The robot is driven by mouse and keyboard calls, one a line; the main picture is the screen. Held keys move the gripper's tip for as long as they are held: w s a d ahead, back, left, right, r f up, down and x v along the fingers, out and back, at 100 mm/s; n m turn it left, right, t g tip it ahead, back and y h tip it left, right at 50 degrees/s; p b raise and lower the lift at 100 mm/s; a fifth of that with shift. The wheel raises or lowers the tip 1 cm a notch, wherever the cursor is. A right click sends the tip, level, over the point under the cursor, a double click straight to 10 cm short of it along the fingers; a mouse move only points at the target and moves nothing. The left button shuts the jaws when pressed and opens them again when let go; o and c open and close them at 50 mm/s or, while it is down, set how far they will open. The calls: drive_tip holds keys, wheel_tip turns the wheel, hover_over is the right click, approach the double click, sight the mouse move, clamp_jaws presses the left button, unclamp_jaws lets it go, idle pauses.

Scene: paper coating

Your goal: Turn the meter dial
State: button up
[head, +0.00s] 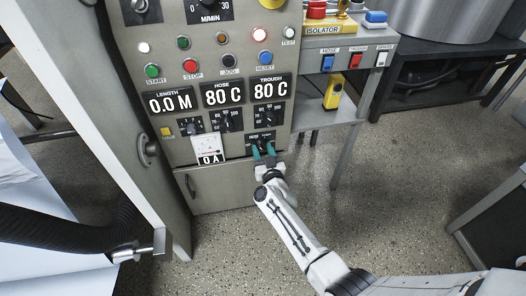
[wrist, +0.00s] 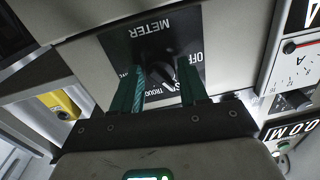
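The meter dial is a black knob (wrist: 160,72) on a black plate (wrist: 150,40) marked METER, with OFF and TROUGH lettering upside down in the wrist view. In the head view the dial plate (head: 262,137) is low on the right of the grey cabinet, partly behind my fingers. My gripper (wrist: 162,78) has two teal fingers spread apart, one on each side of the knob, with gaps visible. In the head view my gripper (head: 264,151) is at the plate's lower edge. The knob's exact pointing direction is hard to tell.
An ammeter (head: 208,148) reading 0 A sits left of the dial. Trough (head: 268,117) and hose (head: 229,121) knobs are above it. A dark hose (head: 70,228) is at lower left. Floor right of my arm is clear.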

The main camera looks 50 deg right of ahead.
drive_tip(key=c, duration=0.7)
drive_tip(key=shift+o, duration=0.2)
drive_tip(key=m+b, duration=0.1)
drive_tip(key=m, duration=0.4)
drive_tip(key=shift+f+m, duration=0.1)
drive_tip(key=shift+m, duration=0.3)
drive_tip(key=m+b, duration=0.1)
drive_tip(key=m, duration=0.5)
drive_tip(key=shift+a+h, duration=0.1)
drive_tip(key=shift+h, duration=0.2)
drive_tip(key=shift+m+b, duration=0.3)
drive_tip(key=o, duration=1)
drive_tip(key=shift+o, duration=0.2)
